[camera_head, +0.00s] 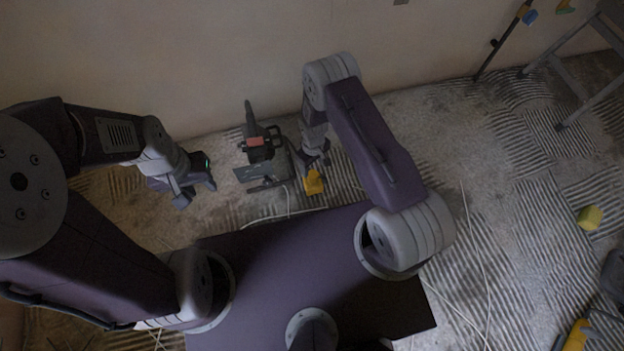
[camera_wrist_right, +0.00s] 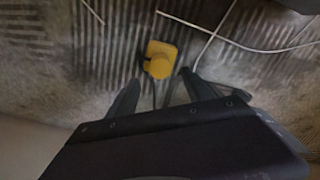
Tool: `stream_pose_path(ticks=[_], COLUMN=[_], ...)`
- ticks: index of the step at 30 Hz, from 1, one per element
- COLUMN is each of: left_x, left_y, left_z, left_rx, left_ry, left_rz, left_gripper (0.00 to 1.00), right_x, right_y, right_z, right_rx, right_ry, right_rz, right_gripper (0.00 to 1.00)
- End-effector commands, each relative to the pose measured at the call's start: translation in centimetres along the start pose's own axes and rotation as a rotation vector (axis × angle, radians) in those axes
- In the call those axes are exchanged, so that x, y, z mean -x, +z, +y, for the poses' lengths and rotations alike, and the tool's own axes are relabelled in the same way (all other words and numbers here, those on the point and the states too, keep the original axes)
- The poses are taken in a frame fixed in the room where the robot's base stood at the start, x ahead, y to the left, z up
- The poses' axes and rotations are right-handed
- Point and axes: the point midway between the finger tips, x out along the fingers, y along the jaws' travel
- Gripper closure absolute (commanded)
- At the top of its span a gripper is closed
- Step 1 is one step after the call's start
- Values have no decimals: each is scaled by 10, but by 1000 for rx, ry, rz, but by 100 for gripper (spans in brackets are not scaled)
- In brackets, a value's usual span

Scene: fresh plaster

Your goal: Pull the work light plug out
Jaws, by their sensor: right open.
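A small yellow block-like piece (camera_head: 314,182) lies on the ridged floor just below my right gripper (camera_head: 317,158). In the right wrist view the yellow piece (camera_wrist_right: 160,59) sits just beyond the two dark fingers, around the gap between them. I cannot tell whether it is the work light plug or its socket. My right gripper (camera_wrist_right: 163,88) is open and empty. A dark device with a red part (camera_head: 261,148), perhaps the work light, stands left of it near the wall. My left gripper (camera_head: 197,190) is open and empty, further left.
A thin white cable (camera_head: 289,206) runs over the floor near the yellow piece, and pale cable lengths also show in the right wrist view (camera_wrist_right: 215,36). A ladder (camera_head: 570,80) stands at the upper right. A yellow sponge-like block (camera_head: 589,217) lies at the far right. The wall is close behind.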

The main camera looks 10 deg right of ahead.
Motion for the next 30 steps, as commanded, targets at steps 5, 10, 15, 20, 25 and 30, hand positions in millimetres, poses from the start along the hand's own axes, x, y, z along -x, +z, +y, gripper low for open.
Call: stream_pose_path(ticks=[5, 10, 15, 20, 25, 30], left_x=[-8, -32, -58, -64, -62, -62], left_y=[1, 3, 6, 7, 6, 6], left_z=[0, -1, -1, -1, -1, -1], left_rx=[0, 0, 0, 0, 0, 0], left_ry=[0, 0, 0, 0, 0, 0], left_rz=[1, 0, 0, 0, 0, 0], left_gripper=[64, 64, 64, 64, 64, 64], right_x=[-11, -44, -81, -90, -88, -88], right_y=[0, 1, 1, 0, 0, 0], right_z=[0, 0, 0, 0, 0, 0], right_rx=[0, -1, -1, -1, -1, -1], right_ry=[0, -1, -1, 0, 0, 0], right_rz=[-1, -1, -1, 0, 0, 0], right_gripper=[41, 41, 41, 41, 41, 85])
